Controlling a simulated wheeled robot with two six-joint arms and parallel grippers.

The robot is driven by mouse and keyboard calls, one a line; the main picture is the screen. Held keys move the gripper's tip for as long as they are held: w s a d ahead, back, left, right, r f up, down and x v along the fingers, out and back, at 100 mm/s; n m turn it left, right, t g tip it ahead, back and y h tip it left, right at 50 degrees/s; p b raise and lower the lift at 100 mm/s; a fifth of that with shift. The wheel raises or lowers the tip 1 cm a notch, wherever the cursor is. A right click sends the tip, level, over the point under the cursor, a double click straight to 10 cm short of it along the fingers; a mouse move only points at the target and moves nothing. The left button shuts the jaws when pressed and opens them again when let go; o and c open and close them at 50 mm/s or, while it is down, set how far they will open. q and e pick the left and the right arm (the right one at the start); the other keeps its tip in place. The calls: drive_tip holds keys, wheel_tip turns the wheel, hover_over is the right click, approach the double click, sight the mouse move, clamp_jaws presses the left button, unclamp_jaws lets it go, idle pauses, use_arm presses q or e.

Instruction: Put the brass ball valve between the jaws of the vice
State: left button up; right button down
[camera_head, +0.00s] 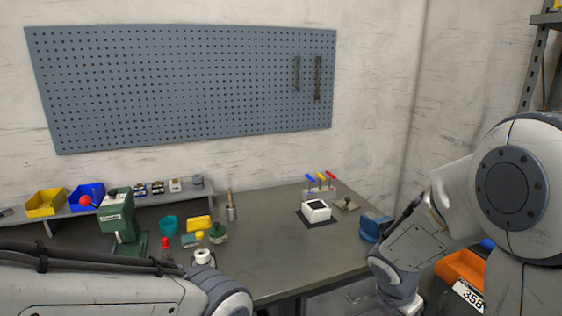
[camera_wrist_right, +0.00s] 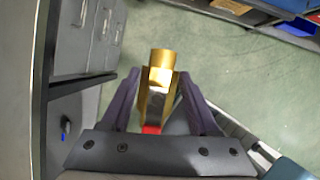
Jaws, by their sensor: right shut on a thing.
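A brass ball valve (camera_wrist_right: 161,66) with a red part low on it is in the right wrist view. My right gripper (camera_wrist_right: 159,85) is shut on it, one dark finger on each side, above the green floor beside grey drawers. A blue vice (camera_head: 371,229) is at the right end of the workbench, partly hidden by my right arm. Its jaw gap cannot be made out. My left arm crosses the bottom left of the head view, and its gripper is out of sight.
The grey workbench (camera_head: 275,256) is clear in its front middle. A white box (camera_head: 316,209) and coloured-handled tools (camera_head: 319,183) stand near the vice. A green press (camera_head: 119,222), a teal cup (camera_head: 168,225) and small items stand left. An orange bin (camera_head: 459,266) is at lower right.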

drive_tip(key=a+f+m+g+y, duration=0.2)
drive_tip(key=f+m, duration=0.5)
drive_tip(key=m, duration=0.4)
drive_tip(key=a+f+m+g+y, duration=0.2)
drive_tip(key=a+f+m+g, duration=0.2)
drive_tip(key=f+m, duration=0.3)
drive_tip(key=a+m, duration=0.1)
drive_tip(key=m, duration=0.4)
drive_tip(key=shift+f+m+g, duration=0.25)
drive_tip(key=shift+m+g, duration=0.05)
